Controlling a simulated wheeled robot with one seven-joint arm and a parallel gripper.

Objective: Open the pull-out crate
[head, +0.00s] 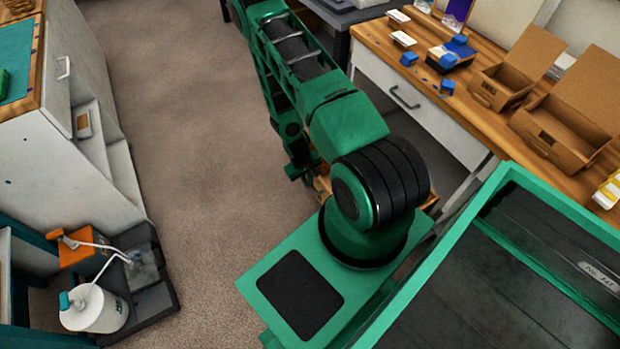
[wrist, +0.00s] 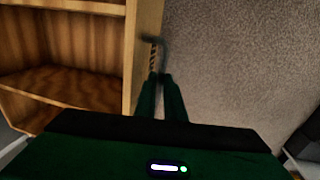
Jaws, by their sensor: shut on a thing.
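The pull-out crate is pale wood, and its front board (wrist: 131,60) runs up the wrist view just left of the fingers. Its brown inside, with a crosswise board, shows to the left of that board. A dark handle (wrist: 154,41) stands on the outer side of the front board. My gripper (wrist: 160,78) is shut on this handle, with a green finger on each side. In the head view only a little of the crate's wood (head: 322,184) shows below the worktable, and my arm hides most of it and the fingers.
Carpet (head: 190,120) lies open left of my arm. The worktable (head: 470,85) on the right has a white drawer (head: 405,97) and carries cardboard boxes (head: 565,125) and small blue pieces.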

